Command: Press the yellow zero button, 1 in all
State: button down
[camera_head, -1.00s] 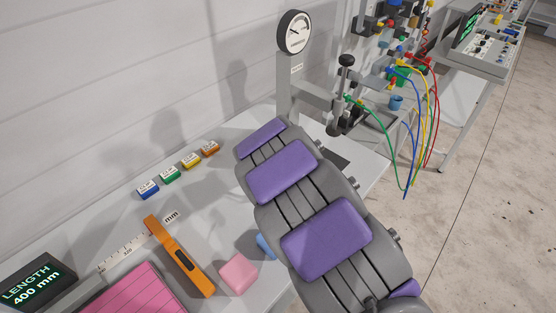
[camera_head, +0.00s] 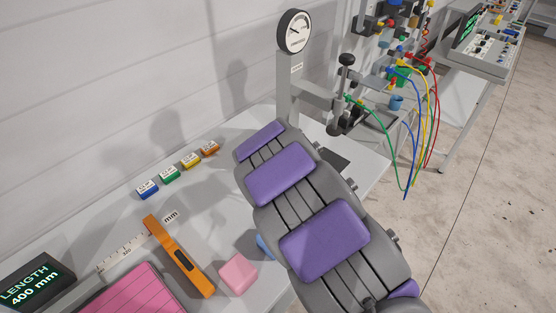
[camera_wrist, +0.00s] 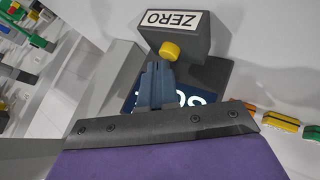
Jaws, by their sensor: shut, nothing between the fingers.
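The yellow zero button (camera_wrist: 170,50) is a small round knob on the face of a dark grey box (camera_wrist: 182,37) with a white label reading ZERO, in the upper middle of the wrist view. My gripper (camera_wrist: 158,68) is shut and empty. Its fingertips are just below the button in that picture, very close to it; I cannot tell if they touch. In the head view my arm's purple and grey links cover the middle. The button and my fingertips do not show there.
A dark display (camera_wrist: 197,97) with pale lit characters is partly hidden behind my gripper. In the head view a dial gauge (camera_head: 294,32) stands on a grey post beyond my arm. Coloured blocks (camera_head: 169,174), an orange tool (camera_head: 180,257) and a pink block (camera_head: 237,273) lie on the table.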

jog(key=shift+f, duration=0.25)
jog(key=shift+r, duration=0.1)
dwell(0.5)
jog(key=shift+r+p, duration=0.6)
jog(key=shift+r, duration=0.25)
jog(key=shift+r+p, duration=1.95)
jog(key=shift+r, duration=0.6)
